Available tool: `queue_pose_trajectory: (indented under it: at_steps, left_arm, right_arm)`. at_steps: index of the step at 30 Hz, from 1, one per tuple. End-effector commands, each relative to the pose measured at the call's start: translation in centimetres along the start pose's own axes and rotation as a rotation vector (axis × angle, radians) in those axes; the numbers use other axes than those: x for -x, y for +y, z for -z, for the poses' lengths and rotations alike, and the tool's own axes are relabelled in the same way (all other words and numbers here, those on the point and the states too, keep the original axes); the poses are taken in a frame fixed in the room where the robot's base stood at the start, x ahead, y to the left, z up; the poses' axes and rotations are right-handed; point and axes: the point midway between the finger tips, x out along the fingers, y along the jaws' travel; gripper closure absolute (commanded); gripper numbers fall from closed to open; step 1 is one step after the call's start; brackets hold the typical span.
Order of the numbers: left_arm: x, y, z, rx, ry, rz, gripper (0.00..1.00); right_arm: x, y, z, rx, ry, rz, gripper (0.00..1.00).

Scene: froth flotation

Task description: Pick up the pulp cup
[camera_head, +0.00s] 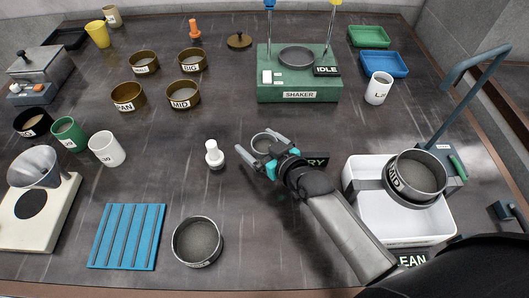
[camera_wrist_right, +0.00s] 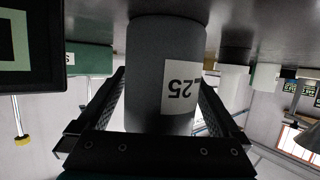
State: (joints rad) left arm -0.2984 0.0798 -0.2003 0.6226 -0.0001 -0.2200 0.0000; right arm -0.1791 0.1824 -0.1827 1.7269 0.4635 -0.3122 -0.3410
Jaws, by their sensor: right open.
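A grey cup (camera_head: 263,136) stands upright on the dark table, left of the DRY sign. In the right wrist view the cup (camera_wrist_right: 146,75) appears upside down, with a white label ending in "25". I cannot read the word pulp on it. My right gripper (camera_head: 256,144) is open, with one finger on each side of this cup. Whether the fingers touch it I cannot tell. In the head view the gripper partly hides the cup. My left gripper is not in view.
A white bottle (camera_head: 214,155) stands close left of the gripper. The green shaker (camera_head: 300,91) is behind it and the DRY sign (camera_head: 316,161) beside it. A white tub (camera_head: 406,226) holds a MID sieve (camera_head: 415,176) at right.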

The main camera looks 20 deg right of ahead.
Motion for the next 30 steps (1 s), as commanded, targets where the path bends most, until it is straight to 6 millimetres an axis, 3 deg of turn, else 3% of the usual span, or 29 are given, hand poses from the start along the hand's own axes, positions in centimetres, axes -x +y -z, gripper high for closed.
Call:
queue_pose_trajectory:
  at_steps: [4,24,30]
  left_arm:
    - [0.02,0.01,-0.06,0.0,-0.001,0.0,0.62]
    - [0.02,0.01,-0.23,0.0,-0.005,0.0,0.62]
    - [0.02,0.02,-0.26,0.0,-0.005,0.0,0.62]
  right_arm:
    - [0.03,-0.02,0.01,0.0,0.0,0.0,0.0]
    - [0.06,0.01,0.01,0.0,0.0,0.0,0.75]
    - [0.06,0.02,0.04,0.0,0.001,0.0,0.77]
